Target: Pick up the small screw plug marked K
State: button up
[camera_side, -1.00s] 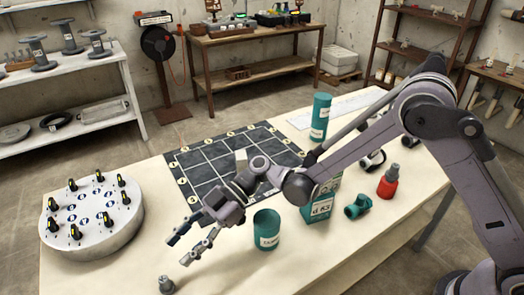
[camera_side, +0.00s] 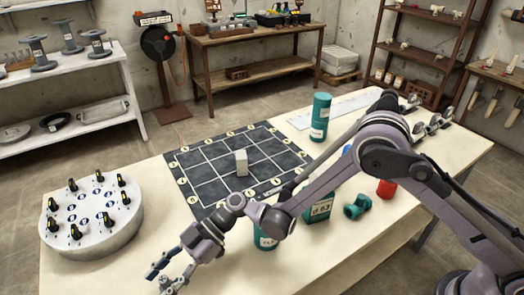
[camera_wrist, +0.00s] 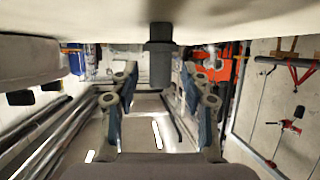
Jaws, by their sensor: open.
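A small dark grey plug (camera_wrist: 160,62) with a wider collar shows in the wrist view, against the pale table surface at the top of that picture. No K mark is readable on it. My gripper (camera_wrist: 160,78) is open, with one finger on each side of the plug in that picture; I cannot tell whether the plug is fully between the tips. In the side view my gripper (camera_side: 163,278) is low over the table's front left part, and its fingers hide most or all of the plug.
A round grey stand (camera_side: 112,232) with several black-and-yellow pieces is left of my gripper. A teal can (camera_side: 264,240) is partly behind my arm. A dark gridded mat (camera_side: 205,172) bears a pale block (camera_side: 241,163). A red container (camera_side: 386,189) stands farther right.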

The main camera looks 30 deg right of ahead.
aim_at(165, 277)
grip_shut()
jog(key=shift+r, duration=0.1)
jog(key=shift+r, duration=0.4)
jog(key=r, duration=0.3)
jog(key=shift+w+d+r, duration=0.1)
jog(key=shift+d+r, duration=0.15)
jog(key=shift+r, duration=0.05)
jog(key=w+a+r+v, duration=0.1)
jog(key=v, duration=1.1)
jog(key=shift+w+d+r, duration=0.35)
jog(key=shift+r, duration=0.05)
